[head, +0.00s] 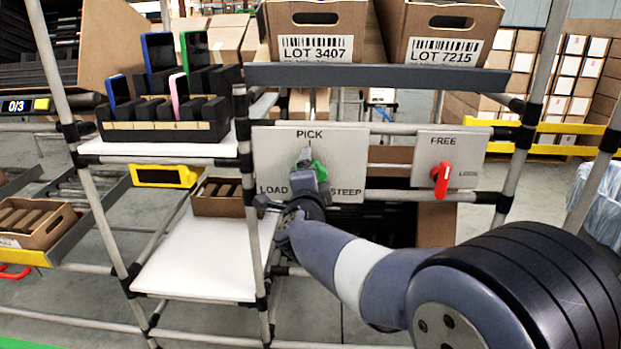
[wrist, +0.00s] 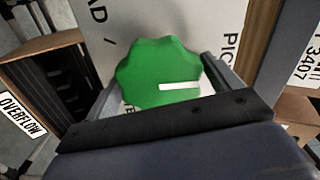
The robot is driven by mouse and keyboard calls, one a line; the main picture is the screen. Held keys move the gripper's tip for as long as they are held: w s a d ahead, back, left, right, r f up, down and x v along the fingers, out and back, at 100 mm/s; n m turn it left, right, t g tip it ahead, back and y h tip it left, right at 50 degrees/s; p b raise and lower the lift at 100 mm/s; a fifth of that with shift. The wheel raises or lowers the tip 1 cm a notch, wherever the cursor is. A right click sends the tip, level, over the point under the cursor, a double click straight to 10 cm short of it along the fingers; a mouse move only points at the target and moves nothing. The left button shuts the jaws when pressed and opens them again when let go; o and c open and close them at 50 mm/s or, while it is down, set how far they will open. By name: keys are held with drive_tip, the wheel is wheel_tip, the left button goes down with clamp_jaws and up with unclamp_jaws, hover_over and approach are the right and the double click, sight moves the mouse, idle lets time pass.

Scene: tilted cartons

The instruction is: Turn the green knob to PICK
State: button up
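The green knob (head: 320,170) sits on a pale panel (head: 349,150) printed PICK at the top, LOAD lower left and STEEP lower right. My gripper (head: 309,172) is at the knob and hides part of it. In the wrist view the lobed green knob (wrist: 152,68) lies between my spread fingers (wrist: 163,72), one at each side. I cannot tell whether both fingers press on it. Its white mark points right, to the side where the PICK lettering (wrist: 229,45) is printed. That lettering is partly cut off by a finger.
A second panel (head: 463,143) marked FREE carries a red handle (head: 441,179) to the right. Two cartons (head: 318,33) (head: 443,33) stand on the shelf above. A rack of phones (head: 163,120) is at left. Rack posts (head: 256,230) stand close to my arm.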

drive_tip(key=shift+o, duration=0.5)
drive_tip(key=shift+s, duration=0.3)
drive_tip(key=s+p, duration=0.2)
drive_tip(key=s, duration=0.8)
drive_tip(key=shift+s+a, duration=0.15)
drive_tip(key=w+b, duration=0.2)
drive_tip(key=w, duration=0.9)
drive_tip(key=shift+d, duration=0.2)
drive_tip(key=shift+s, duration=0.1)
